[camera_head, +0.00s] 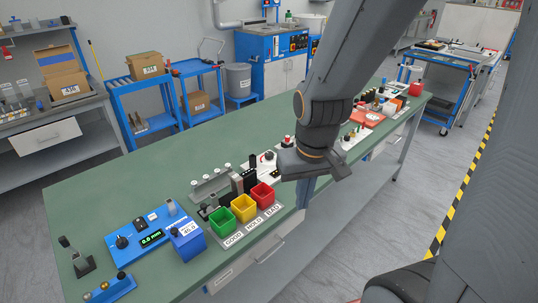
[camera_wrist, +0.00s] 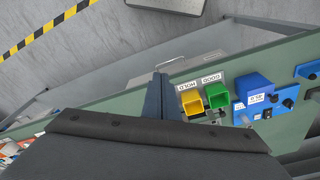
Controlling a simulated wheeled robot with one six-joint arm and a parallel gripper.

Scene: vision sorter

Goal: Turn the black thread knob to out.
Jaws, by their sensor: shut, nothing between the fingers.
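I cannot tell for sure which knob is the thread knob. A black round knob (camera_head: 121,242) stands on the blue panel (camera_head: 150,257) with a green-lit display at the near left of the bench. Another dark knob-like part shows on the white panel (camera_head: 253,168) behind the coloured bins, too small to read. My gripper (camera_head: 306,190) hangs above the bench's front edge, right of the red bin and well apart from the blue panel. In the wrist view my gripper (camera_wrist: 160,80) is shut and empty, beside the yellow bin; its body hides much of the bench.
Green (camera_head: 222,221), yellow (camera_head: 243,208) and red (camera_head: 262,195) bins stand at the front edge. A blue box (camera_head: 187,241) stands beside the panel. Several small fixtures and an orange-red tray (camera_head: 368,118) lie further right. The bench's left back surface is clear.

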